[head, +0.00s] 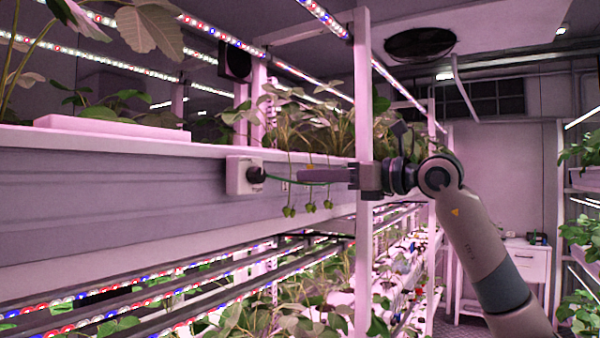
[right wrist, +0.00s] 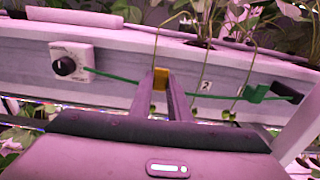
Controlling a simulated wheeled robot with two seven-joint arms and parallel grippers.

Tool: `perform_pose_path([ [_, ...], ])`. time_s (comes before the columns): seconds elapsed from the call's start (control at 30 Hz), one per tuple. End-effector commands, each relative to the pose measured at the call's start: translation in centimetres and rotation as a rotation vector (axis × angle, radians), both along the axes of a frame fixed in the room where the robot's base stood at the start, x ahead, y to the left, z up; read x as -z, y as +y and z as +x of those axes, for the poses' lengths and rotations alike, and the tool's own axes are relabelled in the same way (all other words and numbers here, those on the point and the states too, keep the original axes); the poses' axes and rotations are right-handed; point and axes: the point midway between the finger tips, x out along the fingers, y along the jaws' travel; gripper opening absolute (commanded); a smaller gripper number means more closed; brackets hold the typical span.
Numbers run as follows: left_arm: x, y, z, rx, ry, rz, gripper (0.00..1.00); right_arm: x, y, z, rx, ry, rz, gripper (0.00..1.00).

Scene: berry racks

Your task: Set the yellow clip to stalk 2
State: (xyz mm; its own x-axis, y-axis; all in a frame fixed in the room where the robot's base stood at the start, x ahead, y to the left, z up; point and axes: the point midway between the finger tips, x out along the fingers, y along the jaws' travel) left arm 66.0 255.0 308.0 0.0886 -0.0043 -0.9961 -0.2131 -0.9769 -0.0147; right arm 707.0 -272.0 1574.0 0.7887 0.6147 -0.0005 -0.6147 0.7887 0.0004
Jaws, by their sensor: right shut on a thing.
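My right gripper (head: 305,173) reaches in from the right along the front of the upper rack; it also shows in the right wrist view (right wrist: 161,76). It is shut on the yellow clip (right wrist: 160,79), held between the fingertips. Thin stalks hang over the rack edge, with green berries (head: 310,207) at their lower ends in the head view. In the right wrist view, one stalk (right wrist: 155,45) drops to the clip; I cannot tell whether the clip is around it. Another stalk (right wrist: 204,62) hangs to the right, beside a label "2" (right wrist: 205,86). My left gripper is not in view.
A green wire (right wrist: 115,77) runs along the rack front from a white box with a black knob (head: 243,176) to a green block (right wrist: 256,93) at right. A white upright post (head: 364,90) stands close to my right gripper. Lower plant shelves lie beneath.

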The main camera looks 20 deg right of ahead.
Motion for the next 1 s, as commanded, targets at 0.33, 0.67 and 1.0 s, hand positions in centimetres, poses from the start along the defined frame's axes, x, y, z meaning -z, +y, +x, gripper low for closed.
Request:
perform_pose_path([
  [0.33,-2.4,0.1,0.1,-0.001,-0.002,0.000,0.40,-0.3,-5.4,4.2,0.002,0.000,0.002,0.00],
  [0.67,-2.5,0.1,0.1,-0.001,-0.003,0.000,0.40,-0.1,-6.0,4.7,0.000,-0.002,0.000,0.00],
  [1.0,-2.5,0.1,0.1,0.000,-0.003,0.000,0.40,-0.1,-6.0,4.7,-0.001,-0.001,0.000,0.36],
])
